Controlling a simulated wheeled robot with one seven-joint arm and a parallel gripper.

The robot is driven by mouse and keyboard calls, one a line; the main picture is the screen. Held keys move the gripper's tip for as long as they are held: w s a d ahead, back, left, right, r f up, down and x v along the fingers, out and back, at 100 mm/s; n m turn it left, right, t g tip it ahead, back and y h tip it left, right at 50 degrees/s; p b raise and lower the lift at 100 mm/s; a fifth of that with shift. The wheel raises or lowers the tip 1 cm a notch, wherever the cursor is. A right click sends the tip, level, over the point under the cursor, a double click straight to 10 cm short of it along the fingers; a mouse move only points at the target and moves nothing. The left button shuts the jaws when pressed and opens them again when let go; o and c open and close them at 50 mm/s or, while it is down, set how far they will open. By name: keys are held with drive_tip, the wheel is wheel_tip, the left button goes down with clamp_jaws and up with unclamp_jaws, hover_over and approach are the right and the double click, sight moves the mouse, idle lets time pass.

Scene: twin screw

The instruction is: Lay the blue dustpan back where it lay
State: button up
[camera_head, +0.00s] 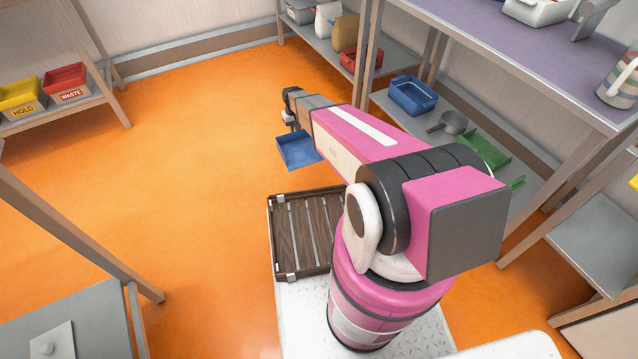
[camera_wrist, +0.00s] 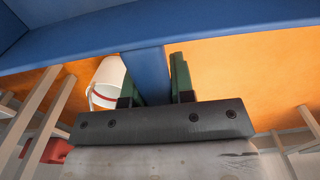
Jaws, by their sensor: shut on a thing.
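The blue dustpan (camera_head: 298,150) hangs from my gripper (camera_head: 291,118) in the head view, out over the orange floor beyond the slatted wooden tray. In the wrist view the dustpan (camera_wrist: 60,42) fills the top, and its blue handle (camera_wrist: 147,75) runs down between the two green fingers of my gripper (camera_wrist: 160,80). The fingers are shut on the handle. My arm hides part of the floor and shelf to the right in the head view.
The shelf unit at right has a lower board with a blue bin (camera_head: 413,95), a grey pan (camera_head: 452,122) and a green dustpan (camera_head: 487,150). A red WASTE bin (camera_head: 66,82) and yellow HOLD bin (camera_head: 22,97) stand at left. A white bucket (camera_wrist: 108,82) shows in the wrist view.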

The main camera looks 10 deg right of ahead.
wheel_tip(320, 180, down, 20)
drive_tip(key=s+a, duration=0.2)
drive_tip(key=a, duration=0.1)
drive_tip(key=shift+n, duration=0.4)
drive_tip(key=w+d+f, duration=0.2)
drive_tip(key=d, duration=0.1)
drive_tip(key=w+d+f, duration=0.2)
drive_tip(key=w+d, duration=0.1)
drive_tip(key=w+d+f, duration=0.2)
drive_tip(key=shift+w+d+f, duration=0.3)
drive_tip(key=shift+d+f, duration=0.1)
drive_tip(key=shift+f, duration=2.1)
drive_tip(key=o, duration=0.9)
drive_tip(key=shift+c, duration=0.2)
